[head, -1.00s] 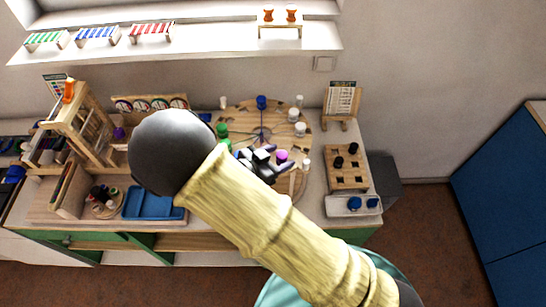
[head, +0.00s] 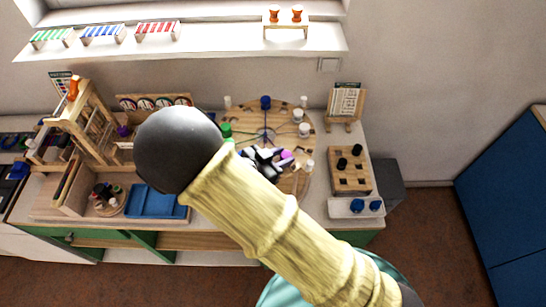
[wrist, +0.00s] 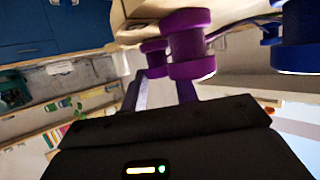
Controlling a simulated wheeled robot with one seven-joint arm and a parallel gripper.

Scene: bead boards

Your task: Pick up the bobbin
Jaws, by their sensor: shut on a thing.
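Two purple spool shapes show in the wrist view. The smaller purple bobbin (wrist: 154,60) appears between my fingertips. The larger purple bobbin (wrist: 191,45) stands nearer the camera and hides the end of the right finger. My gripper (wrist: 160,85) is shut on a purple bobbin, though overlap hides the exact contact. In the head view, my gripper (head: 266,162) is low over the round wooden board (head: 245,112), with a bright purple bobbin (head: 287,155) at its right side. I cannot tell whether that bobbin is clear of the board.
A blue bobbin (wrist: 299,38) is close at the right in the wrist view. White bobbins (head: 304,130) and a green one (head: 226,130) stand around the board. A wooden block with black pegs (head: 350,183) is to the right, and a wooden rack (head: 88,120) to the left.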

